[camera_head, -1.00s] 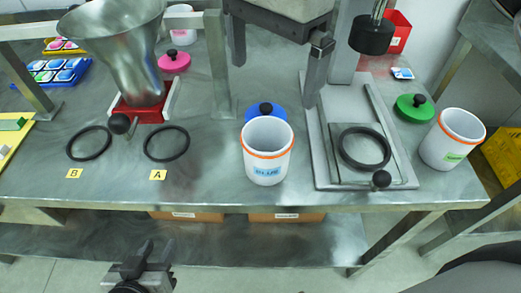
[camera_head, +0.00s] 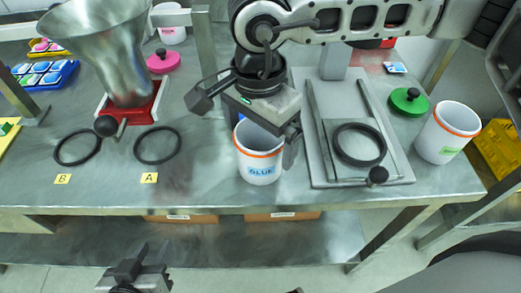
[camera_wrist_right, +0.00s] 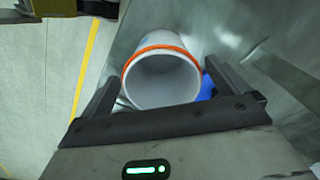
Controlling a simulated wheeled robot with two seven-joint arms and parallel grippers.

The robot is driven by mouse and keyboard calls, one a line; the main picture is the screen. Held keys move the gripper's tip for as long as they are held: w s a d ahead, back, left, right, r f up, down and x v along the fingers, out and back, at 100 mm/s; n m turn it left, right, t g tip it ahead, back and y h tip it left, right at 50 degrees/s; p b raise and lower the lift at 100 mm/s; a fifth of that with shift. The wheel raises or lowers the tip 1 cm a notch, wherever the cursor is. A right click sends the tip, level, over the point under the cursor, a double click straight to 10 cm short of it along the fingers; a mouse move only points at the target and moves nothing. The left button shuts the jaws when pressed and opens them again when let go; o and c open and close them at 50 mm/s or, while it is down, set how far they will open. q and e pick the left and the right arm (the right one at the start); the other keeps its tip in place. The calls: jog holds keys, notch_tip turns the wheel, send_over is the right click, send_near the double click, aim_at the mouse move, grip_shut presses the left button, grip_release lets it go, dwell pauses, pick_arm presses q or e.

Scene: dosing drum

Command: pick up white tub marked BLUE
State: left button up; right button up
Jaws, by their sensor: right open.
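The white tub marked BLUE (camera_head: 260,165), with an orange ring below its rim, stands upright and open-topped near the table's front edge. It also shows in the right wrist view (camera_wrist_right: 160,82), looking empty. My right gripper (camera_head: 246,128) is open above the tub, hiding part of its rim. In the right wrist view its two fingers (camera_wrist_right: 163,75) lie on either side of the tub with nothing gripped. My left gripper (camera_head: 138,268) hangs low in front of the table, away from the tub; its jaw opening is unclear.
A blue lid (camera_wrist_right: 207,88) lies close beside the tub. A press plate with a black ring (camera_head: 359,145) is to the right, then a green lid (camera_head: 409,101) and another white tub (camera_head: 446,133). Left are black rings (camera_head: 157,146) and a metal funnel (camera_head: 112,45). A post stands behind.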

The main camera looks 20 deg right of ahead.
aim_at(258, 147)
jog(key=shift+f, duration=1.55)
jog(key=c, duration=1)
jog(key=shift+o, duration=0.2)
jog(key=shift+w+r, duration=0.1)
jog(key=shift+r, duration=0.1)
